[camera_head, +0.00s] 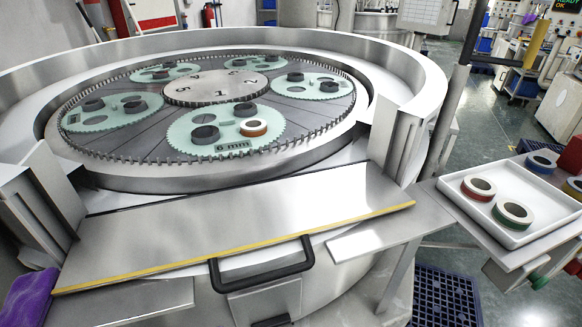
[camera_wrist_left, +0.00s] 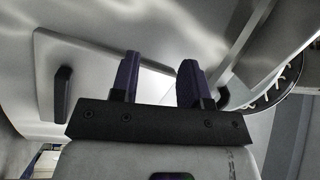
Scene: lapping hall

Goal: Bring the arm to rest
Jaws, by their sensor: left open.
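My left gripper (camera_wrist_left: 160,82) shows in the left wrist view, its two purple fingers apart with nothing between them. Behind it are pale metal surfaces, a panel with a dark handle (camera_wrist_left: 62,94), and part of a toothed ring at the right. In the head view, I cannot make out the left gripper for certain; a purple shape (camera_head: 30,296) is cut off at the lower left corner. My right gripper is not in view.
A round lapping machine (camera_head: 400,85) holds toothed green carriers with dark discs; an orange-brown-edged ring (camera_head: 253,127) lies on the front carrier. Its front flap (camera_head: 230,225) has a black handle. A white tray (camera_head: 540,222) with red- and green-banded rings stands at right.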

